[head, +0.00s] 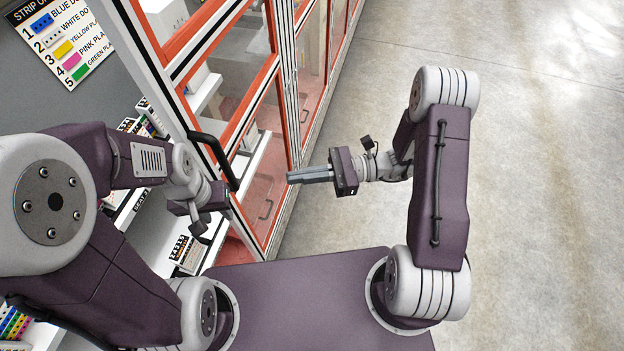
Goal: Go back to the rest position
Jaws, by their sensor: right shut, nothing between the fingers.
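My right gripper (290,178) reaches left from the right arm over the floor, in front of the red-framed glass enclosure. Its grey fingers are together with nothing between them. My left gripper (201,228) is at the end of the folded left arm, just below and left of a black door handle (215,155) in the picture. Its fingers are small and partly hidden by its own body, so I cannot tell whether they are open or touching anything.
The red-framed glass enclosure (305,70) runs along the left and centre. A chart (62,40) listing strip colours hangs at top left. A shelf with small labelled boxes (187,252) lies under my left arm. Concrete floor (530,130) is clear on the right.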

